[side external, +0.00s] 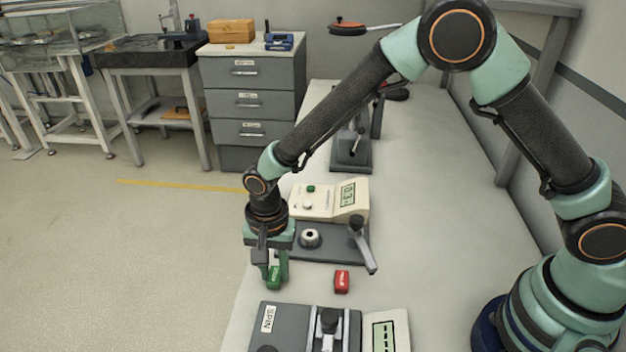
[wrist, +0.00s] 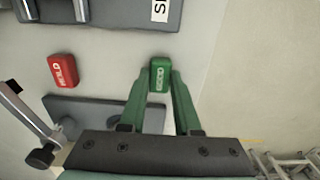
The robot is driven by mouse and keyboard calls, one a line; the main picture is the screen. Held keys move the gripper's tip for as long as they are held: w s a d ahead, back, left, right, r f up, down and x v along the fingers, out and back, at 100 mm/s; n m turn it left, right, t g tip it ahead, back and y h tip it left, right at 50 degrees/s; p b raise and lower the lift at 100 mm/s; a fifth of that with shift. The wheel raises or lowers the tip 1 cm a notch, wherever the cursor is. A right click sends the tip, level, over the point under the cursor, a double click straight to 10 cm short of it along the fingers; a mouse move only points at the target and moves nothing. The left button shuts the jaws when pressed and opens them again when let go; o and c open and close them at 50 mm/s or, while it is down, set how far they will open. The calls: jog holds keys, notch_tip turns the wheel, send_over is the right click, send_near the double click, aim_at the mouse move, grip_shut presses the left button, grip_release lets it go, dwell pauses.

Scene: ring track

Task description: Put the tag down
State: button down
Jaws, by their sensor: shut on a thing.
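A green tag (side external: 273,278) with pale lettering too small to read is between my gripper's fingertips. My gripper (side external: 278,277) points down over the left side of the bench and is shut on the tag. In the wrist view the green tag (wrist: 159,75) shows at the tips of the two green fingers. I cannot tell whether its underside touches the bench. A red tag (side external: 342,281), lettered HOLD in the wrist view (wrist: 62,71), lies on the bench to the right of my gripper, apart from it.
A grey fixture marked SPIN (side external: 270,320) stands in front of my gripper. A grey plate with a round socket and lever (side external: 330,243) and a cream meter (side external: 330,200) stand behind it. The bench's left edge is close by. Bare bench (side external: 430,220) lies to the right.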

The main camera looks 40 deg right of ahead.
aim_at(274, 274)
jog(key=c, duration=0.6)
grip_release()
jog(key=shift+f, duration=0.1)
jog(key=d+r+n+t, duration=0.1)
jog(key=d+r, duration=0.2)
jog(key=r, duration=0.6)
jog(key=d+r+n, duration=0.1)
jog(key=d+r, duration=0.1)
jog(key=r, duration=0.6)
jog(key=s+d+r+n+t, duration=0.1)
jog(key=s+d+r+n, duration=0.1)
jog(key=d, duration=0.4)
jog(key=s+d+r+n+t, duration=0.2)
jog(key=s+d+r, duration=0.1)
jog(key=d, duration=0.3)
jog(key=s+d+r+n+t, duration=0.1)
jog(key=s+d+r+n, duration=0.1)
jog(key=d, duration=0.4)
jog(key=shift+s+d+r+n+t, duration=0.15)
jog(key=shift+s+r+n, duration=0.1)
jog(key=shift+s, duration=0.45)
jog(key=shift+s+r+n+t, duration=0.15)
jog(key=shift+s+n, duration=0.1)
jog(key=shift+s, duration=0.45)
